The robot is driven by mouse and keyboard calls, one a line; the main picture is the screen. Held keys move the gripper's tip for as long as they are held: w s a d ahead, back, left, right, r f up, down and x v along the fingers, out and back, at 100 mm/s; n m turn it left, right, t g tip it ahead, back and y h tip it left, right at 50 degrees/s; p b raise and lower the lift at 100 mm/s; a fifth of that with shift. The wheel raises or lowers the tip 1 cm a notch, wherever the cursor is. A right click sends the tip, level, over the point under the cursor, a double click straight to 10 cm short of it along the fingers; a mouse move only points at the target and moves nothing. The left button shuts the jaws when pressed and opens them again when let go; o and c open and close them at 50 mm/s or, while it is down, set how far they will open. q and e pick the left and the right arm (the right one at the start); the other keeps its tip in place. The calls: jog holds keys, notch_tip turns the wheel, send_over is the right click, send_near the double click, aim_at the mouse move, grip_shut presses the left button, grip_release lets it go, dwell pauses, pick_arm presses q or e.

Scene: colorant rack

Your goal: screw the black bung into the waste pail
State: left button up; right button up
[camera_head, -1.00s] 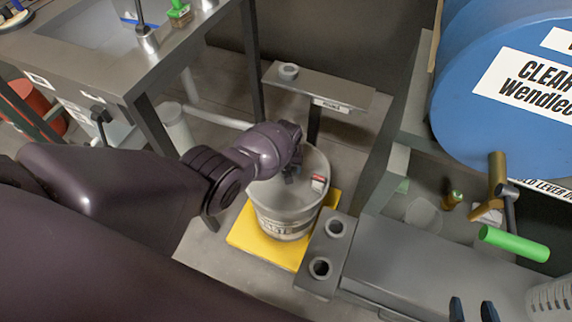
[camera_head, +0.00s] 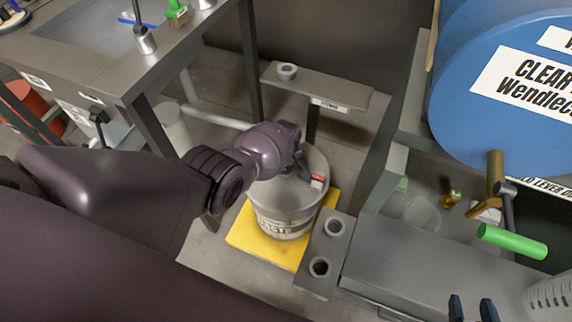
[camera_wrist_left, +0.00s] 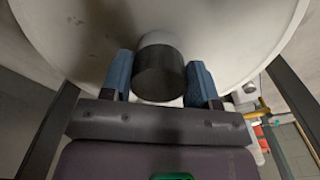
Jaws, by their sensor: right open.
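The waste pail (camera_head: 284,222) stands upright on a yellow platform (camera_head: 250,242) in the head view. My left gripper (camera_wrist_left: 160,80) is over the pail's top, pointing down. In the left wrist view its two blue fingers stand on either side of the black bung (camera_wrist_left: 159,78), close against it. The bung is a dark short cylinder, lined up with a grey round neck (camera_wrist_left: 160,40) on the pale pail top. Whether the threads are engaged is hidden. My left wrist hides the bung in the head view. My right gripper (camera_head: 472,309) is open and empty at the bottom edge.
A grey block with two round holes (camera_head: 327,250) stands right beside the platform. A narrow shelf (camera_head: 320,88) is behind the pail. A blue drum (camera_head: 500,140) and a green-handled lever (camera_head: 513,242) are at the right. A steel sink bench (camera_head: 85,70) is at the left.

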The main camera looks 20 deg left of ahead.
pick_arm(q)
jog(key=shift+c, duration=0.9)
jog(key=m, duration=0.6)
jog(key=shift+a+m, duration=0.2)
jog(key=shift+m, duration=0.2)
jog(key=m, duration=0.7)
jog(key=shift+a+f, duration=0.1)
jog(key=shift+a, duration=0.05)
jog(key=o, duration=0.8)
jog(key=shift+o, duration=0.2)
